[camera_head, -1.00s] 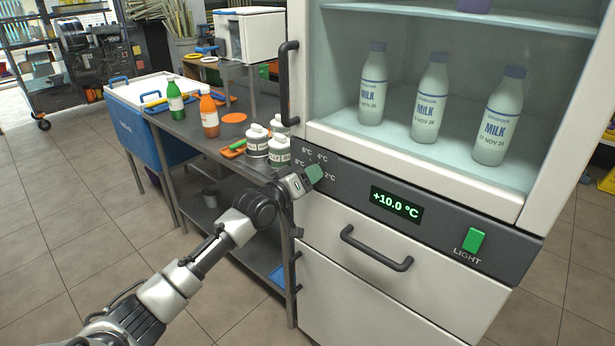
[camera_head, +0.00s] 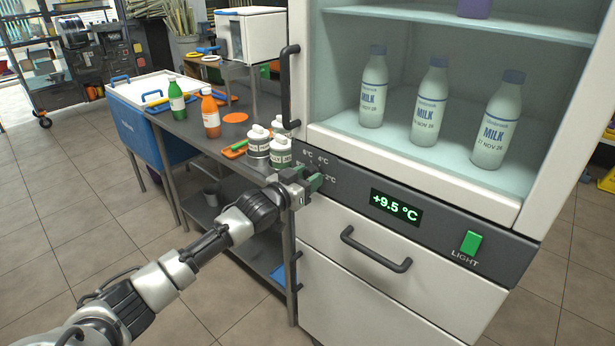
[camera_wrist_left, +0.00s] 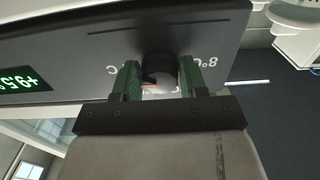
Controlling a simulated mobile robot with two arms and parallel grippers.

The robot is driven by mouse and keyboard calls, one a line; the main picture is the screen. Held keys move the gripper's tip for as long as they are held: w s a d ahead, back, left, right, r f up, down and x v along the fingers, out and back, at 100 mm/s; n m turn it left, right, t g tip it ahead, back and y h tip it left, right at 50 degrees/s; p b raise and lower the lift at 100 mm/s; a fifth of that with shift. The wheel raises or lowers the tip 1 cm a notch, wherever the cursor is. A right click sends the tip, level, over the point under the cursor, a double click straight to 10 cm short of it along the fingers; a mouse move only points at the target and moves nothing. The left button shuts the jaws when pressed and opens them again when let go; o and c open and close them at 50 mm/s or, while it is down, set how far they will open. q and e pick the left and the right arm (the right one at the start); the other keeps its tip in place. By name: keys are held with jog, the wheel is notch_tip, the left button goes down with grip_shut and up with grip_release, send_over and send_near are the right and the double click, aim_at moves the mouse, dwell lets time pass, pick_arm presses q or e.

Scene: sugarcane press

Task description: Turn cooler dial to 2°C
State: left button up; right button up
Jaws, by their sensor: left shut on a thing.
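The cooler (camera_head: 400,235) has a dark control panel with temperature marks such as 8°C, 6°C and 2°C around its dial. The display (camera_head: 397,207) reads +9.5 °C. My left gripper (camera_head: 314,182) is at the dial's place on the panel and hides the dial in the head view. In the left wrist view the round black dial (camera_wrist_left: 158,64) sits between the two green fingers of my left gripper (camera_wrist_left: 160,82), which is shut on it. The dial's pointer direction cannot be made out. My right gripper is not in view.
A green light switch (camera_head: 471,242) is at the panel's right. A drawer handle (camera_head: 375,250) juts out below the panel, and a door handle (camera_head: 288,85) stands above left. A metal table (camera_head: 190,128) with bottles and jars stands close on the left.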

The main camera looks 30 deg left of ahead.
pick_arm(q)
jog(key=shift+f, duration=0.15)
jog(key=o, duration=0.9)
jog(key=v, duration=1.1)
jog(key=shift+w, duration=0.1)
